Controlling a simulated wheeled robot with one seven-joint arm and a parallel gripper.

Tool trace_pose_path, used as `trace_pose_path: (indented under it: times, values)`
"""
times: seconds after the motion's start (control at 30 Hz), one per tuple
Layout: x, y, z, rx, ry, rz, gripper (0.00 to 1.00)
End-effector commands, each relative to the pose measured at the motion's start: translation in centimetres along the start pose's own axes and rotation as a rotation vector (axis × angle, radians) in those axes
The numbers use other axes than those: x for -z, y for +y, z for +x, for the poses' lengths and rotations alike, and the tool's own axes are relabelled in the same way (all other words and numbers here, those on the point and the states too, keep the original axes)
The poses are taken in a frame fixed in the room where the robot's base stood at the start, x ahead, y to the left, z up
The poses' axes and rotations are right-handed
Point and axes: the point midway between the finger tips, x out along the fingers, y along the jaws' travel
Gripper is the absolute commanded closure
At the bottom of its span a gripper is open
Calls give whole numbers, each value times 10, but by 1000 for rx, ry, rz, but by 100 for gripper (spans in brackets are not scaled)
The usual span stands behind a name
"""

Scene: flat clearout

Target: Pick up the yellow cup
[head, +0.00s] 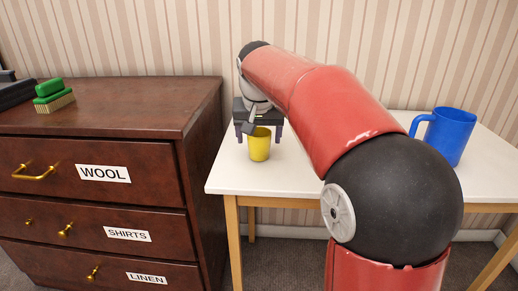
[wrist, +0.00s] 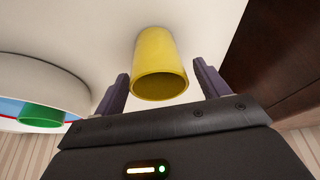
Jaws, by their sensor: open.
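The yellow cup (head: 259,149) stands upright on the white table (head: 223,178), near its left end. My gripper (head: 259,136) is open just behind and above it in the head view, fingers pointing down. In the wrist view the yellow cup (wrist: 158,52) shows between and beyond the two dark fingers of my gripper (wrist: 162,70), with its open rim towards me. A gap shows on each side of the cup, and I see no finger touching it.
A blue mug (head: 451,136) stands at the table's right. In the wrist view, a white round dish (wrist: 40,85) with a green object (wrist: 42,117) lies left of the cup. The brown dresser (head: 110,112), with a green brush (head: 52,93) on top, is left of the table.

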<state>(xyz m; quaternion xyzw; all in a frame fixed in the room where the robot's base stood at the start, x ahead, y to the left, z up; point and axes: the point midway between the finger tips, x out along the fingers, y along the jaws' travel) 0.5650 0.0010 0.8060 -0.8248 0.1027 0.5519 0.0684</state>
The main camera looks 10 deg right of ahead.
Motion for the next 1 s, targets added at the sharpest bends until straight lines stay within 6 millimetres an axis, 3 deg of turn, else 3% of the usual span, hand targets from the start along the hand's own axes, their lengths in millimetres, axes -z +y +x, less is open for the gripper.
trace_pose_path:
  times: [0.1,0.37,0.73,1.0]
  values:
    - [0,1,12,0,0,1,26]
    - [0,1,14,0,1,1,26]
    - [0,1,13,0,1,0,74]
    - [1,1,12,0,2,0,76]
